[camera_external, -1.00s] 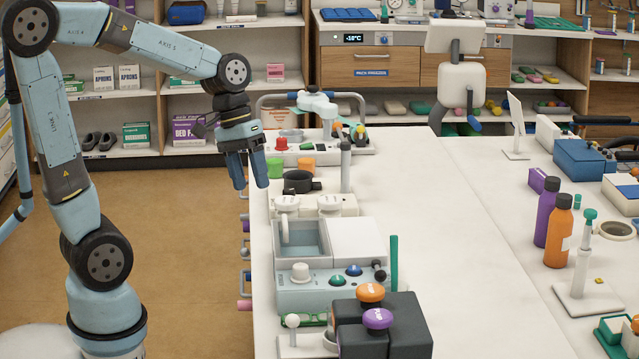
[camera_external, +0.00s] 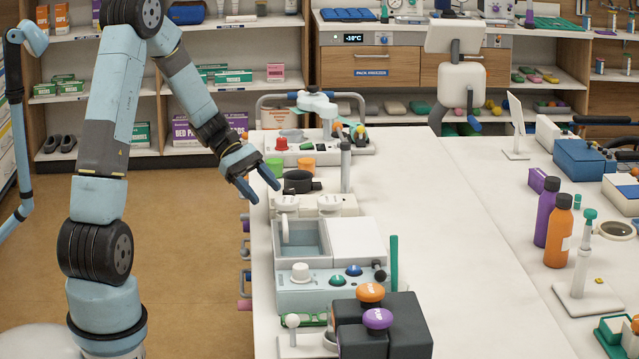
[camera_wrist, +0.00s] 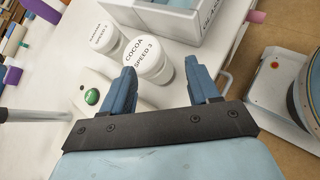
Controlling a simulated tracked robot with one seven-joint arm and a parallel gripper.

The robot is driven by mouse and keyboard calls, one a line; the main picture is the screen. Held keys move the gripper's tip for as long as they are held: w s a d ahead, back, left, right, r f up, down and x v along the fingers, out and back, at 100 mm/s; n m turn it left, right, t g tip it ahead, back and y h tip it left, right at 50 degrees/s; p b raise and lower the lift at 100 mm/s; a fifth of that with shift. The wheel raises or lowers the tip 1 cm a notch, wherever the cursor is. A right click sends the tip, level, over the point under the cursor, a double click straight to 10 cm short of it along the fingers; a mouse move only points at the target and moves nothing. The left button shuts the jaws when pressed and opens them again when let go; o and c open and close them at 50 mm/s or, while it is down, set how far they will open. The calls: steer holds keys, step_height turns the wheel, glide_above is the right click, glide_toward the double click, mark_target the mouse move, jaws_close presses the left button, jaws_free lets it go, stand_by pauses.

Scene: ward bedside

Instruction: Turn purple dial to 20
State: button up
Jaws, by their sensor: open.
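The purple dial (camera_external: 377,318) sits on top of a dark grey block (camera_external: 400,335) at the front left of the white table. An orange dial (camera_external: 370,292) sits just behind it on a similar dark block. The value the purple dial points to is too small to read. My gripper (camera_external: 262,191) is open and empty, tilted down over the table's left edge, well behind and left of the purple dial. In the wrist view my gripper (camera_wrist: 165,82) has its two blue fingers spread apart. The purple dial does not show in the wrist view.
A light blue device with a basin (camera_external: 302,238) and knobs stands between my gripper and the dials. White-lidded jars (camera_wrist: 150,60) labelled with speeds lie near my fingertips in the wrist view. The middle of the table (camera_external: 440,235) is clear.

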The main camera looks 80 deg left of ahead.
steer(key=s+a+f+n+t+y, duration=0.9)
steer(key=s+a+f+n, duration=0.6)
steer(key=s+a+f, duration=0.5)
steer(key=w+t+h, duration=0.1)
steer(key=w, duration=1.3)
steer(key=shift+w+a+f, duration=0.25)
steer(key=shift+a, duration=0.2)
steer(key=shift+c, duration=0.2)
steer(key=c, duration=1)
